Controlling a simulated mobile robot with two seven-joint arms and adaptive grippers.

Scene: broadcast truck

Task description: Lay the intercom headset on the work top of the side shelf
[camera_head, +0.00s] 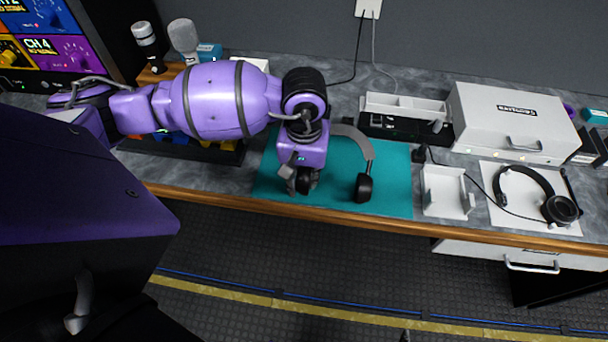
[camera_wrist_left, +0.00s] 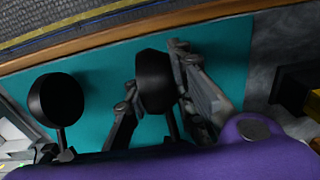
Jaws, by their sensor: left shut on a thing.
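A headset with a grey headband (camera_head: 354,137) and dark ear cups is at the teal mat (camera_head: 400,190) on the long counter. My left gripper (camera_head: 303,184) points down and is shut on its left ear cup. In the left wrist view this cup (camera_wrist_left: 154,80) sits between both fingers. The free ear cup (camera_head: 363,187) is to the right; it also shows in the wrist view (camera_wrist_left: 57,100). I cannot tell whether the headset touches the mat. My gripper hides part of the headband. No separate side shelf can be made out. My right gripper is out of view.
A black wired headset (camera_head: 530,180) lies on a white pad at the right. Microphones (camera_head: 184,38) stand back left. The floor in front is clear.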

